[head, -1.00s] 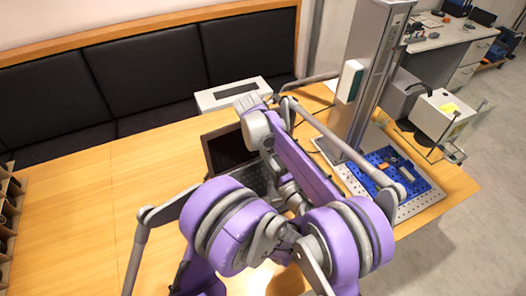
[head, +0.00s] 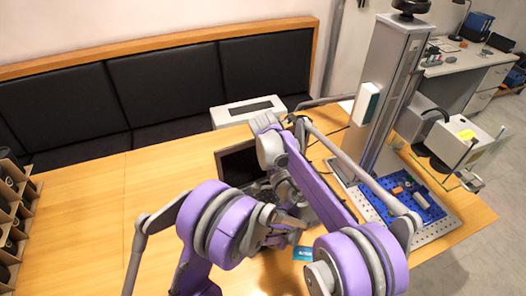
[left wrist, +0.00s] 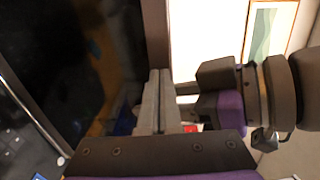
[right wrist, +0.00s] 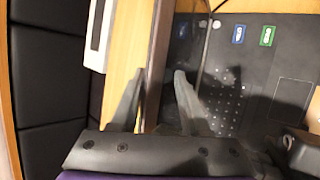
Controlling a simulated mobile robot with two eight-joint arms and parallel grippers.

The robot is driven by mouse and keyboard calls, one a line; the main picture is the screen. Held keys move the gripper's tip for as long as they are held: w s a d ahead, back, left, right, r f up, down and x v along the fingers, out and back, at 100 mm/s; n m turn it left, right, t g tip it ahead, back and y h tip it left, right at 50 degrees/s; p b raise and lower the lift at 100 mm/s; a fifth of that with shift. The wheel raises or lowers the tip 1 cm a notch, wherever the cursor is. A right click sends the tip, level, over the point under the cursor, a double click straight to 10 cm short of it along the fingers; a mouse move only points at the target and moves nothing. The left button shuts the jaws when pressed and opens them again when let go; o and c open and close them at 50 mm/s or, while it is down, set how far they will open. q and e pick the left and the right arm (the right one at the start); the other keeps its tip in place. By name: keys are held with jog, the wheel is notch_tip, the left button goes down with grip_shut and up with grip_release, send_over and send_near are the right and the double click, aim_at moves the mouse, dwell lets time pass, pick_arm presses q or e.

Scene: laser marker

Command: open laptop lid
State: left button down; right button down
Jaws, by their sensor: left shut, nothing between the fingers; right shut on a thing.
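The laptop (head: 238,166) stands on the wooden table with its dark screen raised, partly hidden behind my arms in the head view. In the right wrist view my right gripper (right wrist: 155,100) is shut on the edge of the lid (right wrist: 154,70), one finger on each side. The keyboard base (right wrist: 262,75) lies to the right there, with a blue and a green sticker. In the left wrist view my left gripper (left wrist: 154,102) is shut and empty beside the dark screen (left wrist: 75,60). Its exact contact with the lid cannot be told.
A white box (head: 248,110) stands behind the laptop. A tall grey laser column (head: 385,85) and a blue perforated plate (head: 405,195) stand to the right. A compartmented rack (head: 12,225) is at the far left. The left table area is clear.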

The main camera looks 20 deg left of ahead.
pick_arm(q)
jog(key=shift+f, duration=0.15)
pick_arm(e)
jog(key=shift+s+a+f, duration=0.2)
jog(key=shift+f, duration=0.25)
pick_arm(q)
jog(key=shift+x, duration=0.9)
pick_arm(e)
jog(key=c, duration=0.9)
grip_release()
pick_arm(q)
jog(key=shift+w+a, duration=0.1)
pick_arm(e)
jog(key=shift+w, duration=0.15)
jog(key=shift+c, duration=0.4)
jog(key=shift+r, duration=0.15)
